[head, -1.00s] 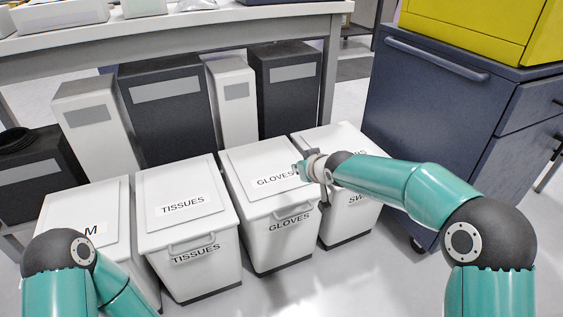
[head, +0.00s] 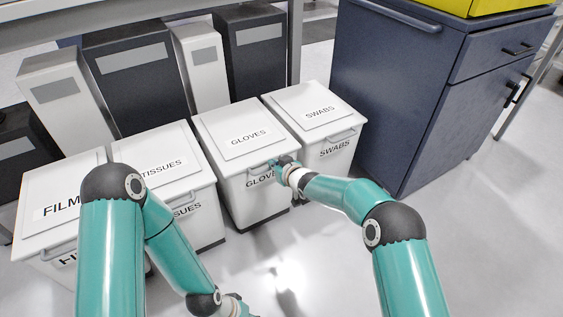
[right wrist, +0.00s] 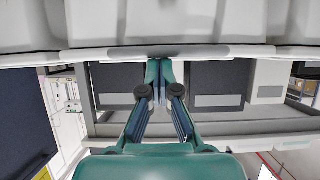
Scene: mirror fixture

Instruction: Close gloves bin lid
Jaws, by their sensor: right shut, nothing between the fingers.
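The white gloves bin (head: 248,205) has a white lid (head: 222,115) labelled GLOVES. The lid lies down flat on the bin, with no gap that I can make out. My right gripper (head: 279,162) is at the front right of the lid, by the handle, and hides part of the front label. In the right wrist view my right gripper (right wrist: 158,68) has its fingertips together and empty, close to a pale bin edge (right wrist: 220,51); contact is unclear. My left gripper (head: 238,308) is low at the bottom edge, partly cut off, its fingers unclear.
The swabs bin (head: 330,150) stands to the right, the tissues bin (head: 205,215) and film bin (head: 35,235) to the left, lids down. A dark blue cabinet (head: 400,110) bounds the right. Floor (head: 300,250) in front is clear.

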